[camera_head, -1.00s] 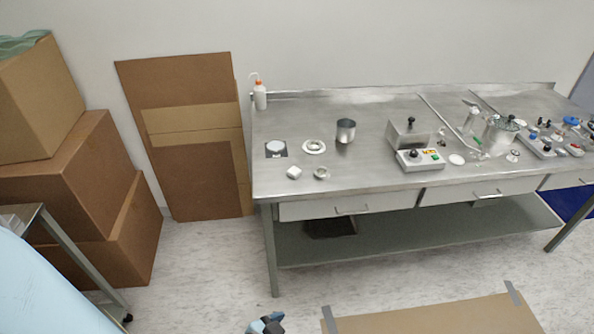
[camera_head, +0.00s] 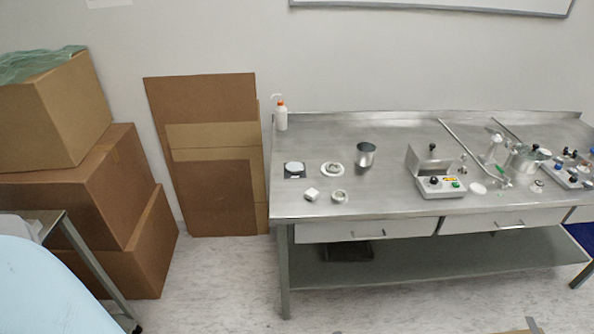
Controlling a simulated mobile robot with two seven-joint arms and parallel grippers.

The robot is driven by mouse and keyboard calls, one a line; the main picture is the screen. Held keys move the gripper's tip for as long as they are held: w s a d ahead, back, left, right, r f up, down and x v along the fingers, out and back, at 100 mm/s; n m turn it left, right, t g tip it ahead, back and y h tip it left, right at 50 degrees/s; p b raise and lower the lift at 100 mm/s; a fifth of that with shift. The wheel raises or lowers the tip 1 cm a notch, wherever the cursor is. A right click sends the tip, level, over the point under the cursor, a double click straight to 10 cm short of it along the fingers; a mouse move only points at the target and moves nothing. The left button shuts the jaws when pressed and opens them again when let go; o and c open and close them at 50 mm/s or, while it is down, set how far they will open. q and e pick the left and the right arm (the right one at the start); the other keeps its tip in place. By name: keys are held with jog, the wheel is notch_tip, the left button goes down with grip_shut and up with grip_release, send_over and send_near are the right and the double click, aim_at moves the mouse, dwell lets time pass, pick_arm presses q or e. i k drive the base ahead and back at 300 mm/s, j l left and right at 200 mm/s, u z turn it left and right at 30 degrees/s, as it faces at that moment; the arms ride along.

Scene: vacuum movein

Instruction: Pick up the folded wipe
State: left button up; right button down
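A small white block-like piece (camera_head: 312,195), which looks like the folded wipe, lies near the front left of the steel table (camera_head: 400,140). A small round metal ring or dish (camera_head: 338,197) sits just to its right, close beside it. Behind it are a dark square plate with a white disc (camera_head: 294,170) and a white ring-shaped part (camera_head: 332,170). Neither of my grippers shows in the head view.
A metal cup (camera_head: 366,155), a wash bottle (camera_head: 281,115) and a control box (camera_head: 440,186) stand on the table. Cardboard boxes (camera_head: 90,190) and a small steel cart (camera_head: 75,240) are at left. Open floor (camera_head: 220,285) lies before the table.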

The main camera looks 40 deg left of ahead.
aim_at(312, 194)
jog(key=i+u, duration=0.3)
jog(key=i, duration=0.6)
